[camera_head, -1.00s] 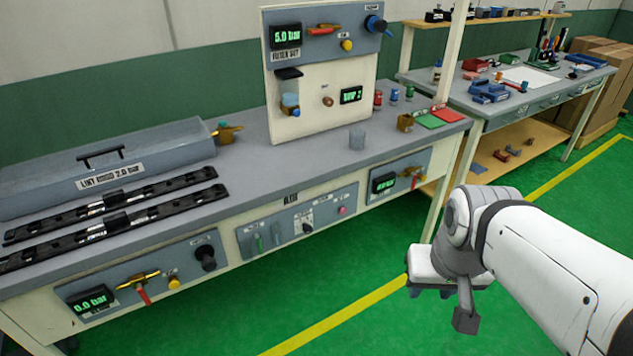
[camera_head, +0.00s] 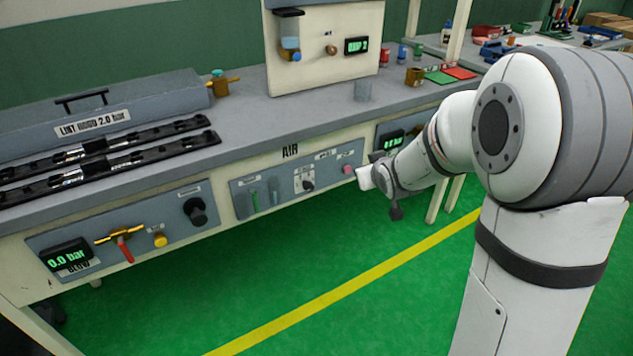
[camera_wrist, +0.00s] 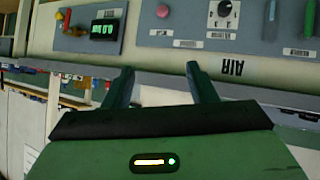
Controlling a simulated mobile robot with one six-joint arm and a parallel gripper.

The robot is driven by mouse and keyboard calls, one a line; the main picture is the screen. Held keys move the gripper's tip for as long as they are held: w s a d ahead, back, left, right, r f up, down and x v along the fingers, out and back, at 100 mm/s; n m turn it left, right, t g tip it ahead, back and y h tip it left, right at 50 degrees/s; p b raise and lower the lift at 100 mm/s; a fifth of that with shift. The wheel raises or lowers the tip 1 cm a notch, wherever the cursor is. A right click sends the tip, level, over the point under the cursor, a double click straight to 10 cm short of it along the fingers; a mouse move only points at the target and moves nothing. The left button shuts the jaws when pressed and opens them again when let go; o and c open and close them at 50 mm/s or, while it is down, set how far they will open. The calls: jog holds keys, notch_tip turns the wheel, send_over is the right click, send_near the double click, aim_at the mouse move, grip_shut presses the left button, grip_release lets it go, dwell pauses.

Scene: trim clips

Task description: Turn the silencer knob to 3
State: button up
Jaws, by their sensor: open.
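The AIR panel (camera_head: 268,193) is on the front of the bench. It has a small dark knob (camera_head: 308,186) on a white dial plate; its label is too small to read, so I cannot tell that it is the silencer knob. The dial also shows upside down at the top of the wrist view (camera_wrist: 225,9). A larger black knob (camera_head: 195,211) is on the left panel, its label also unreadable. My gripper (camera_wrist: 159,72) is open and empty, its fingers pointing toward the bench front. In the head view my gripper (camera_head: 364,177) is right of the dial, near the pink button (camera_head: 348,169).
The left panel holds a 0.0 bar display (camera_head: 66,257) and a red-handled valve (camera_head: 124,247). The right panel (camera_head: 390,130) is partly behind my arm. The bench top (camera_head: 240,125) overhangs the panels. The green floor in front is clear.

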jog(key=w+a+f+n+t+y+b, duration=0.1)
jog(key=w+a+f+n+y+b, duration=0.2)
jog(key=f, duration=0.4)
jog(key=w+a+f+t+y+b, duration=0.1)
jog(key=w+a+f+t+b, duration=0.2)
jog(key=f, duration=0.4)
jog(key=n+y+b, duration=0.2)
jog(key=y+b, duration=0.2)
send_near(311, 190)
jog(key=x, duration=1)
jog(key=shift+w+a+r+b, duration=0.1)
jog(key=shift+b, duration=0.25)
jog(key=shift+c, duration=0.5)
jog(key=c, duration=0.9)
